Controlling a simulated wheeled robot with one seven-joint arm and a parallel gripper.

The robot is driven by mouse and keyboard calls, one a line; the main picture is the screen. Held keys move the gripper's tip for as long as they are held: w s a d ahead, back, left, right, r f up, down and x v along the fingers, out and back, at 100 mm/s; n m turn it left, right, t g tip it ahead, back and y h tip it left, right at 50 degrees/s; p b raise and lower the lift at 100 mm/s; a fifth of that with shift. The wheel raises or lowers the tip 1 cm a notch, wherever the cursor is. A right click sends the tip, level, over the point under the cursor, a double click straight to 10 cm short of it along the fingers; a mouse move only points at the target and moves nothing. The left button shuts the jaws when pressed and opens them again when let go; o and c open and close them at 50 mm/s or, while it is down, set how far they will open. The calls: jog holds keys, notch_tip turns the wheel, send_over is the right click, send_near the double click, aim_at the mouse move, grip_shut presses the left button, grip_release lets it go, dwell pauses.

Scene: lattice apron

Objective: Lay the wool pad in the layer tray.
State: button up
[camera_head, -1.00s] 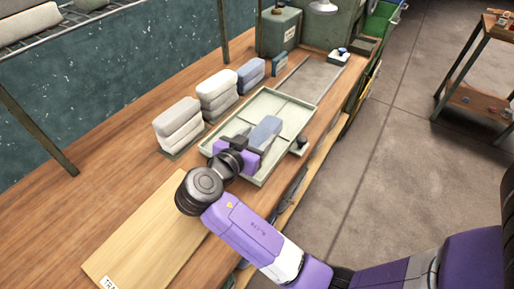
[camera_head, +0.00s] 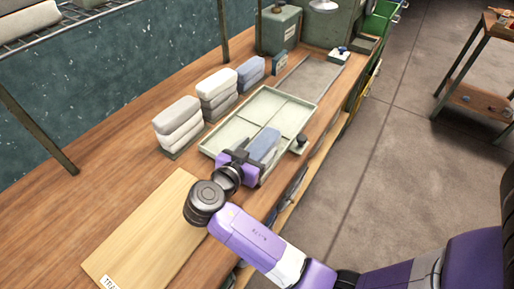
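The layer tray (camera_head: 262,102) is pale green and shallow, with low dividers, and lies on the wooden bench. A blue-grey pad (camera_head: 265,143), which I take for the wool pad, is at the tray's near right compartment. My gripper (camera_head: 254,155) appears shut on the pad's near end; its fingers are small and partly hidden. I cannot tell whether the pad touches the tray floor. The other visible compartments look empty.
Pad stacks stand left of the tray: light grey (camera_head: 177,124), white-topped (camera_head: 217,91) and blue-grey (camera_head: 250,73). A wooden board (camera_head: 145,235) lies in front. A small dark knobbed object (camera_head: 299,145) sits beside the tray's right edge. A grey plate (camera_head: 310,78) lies behind.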

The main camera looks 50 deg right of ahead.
jog(key=shift+r, duration=0.1)
jog(key=shift+r+p, duration=0.15)
jog(key=shift+p, duration=0.15)
jog(key=b+v, duration=0.2)
jog(key=v, duration=1)
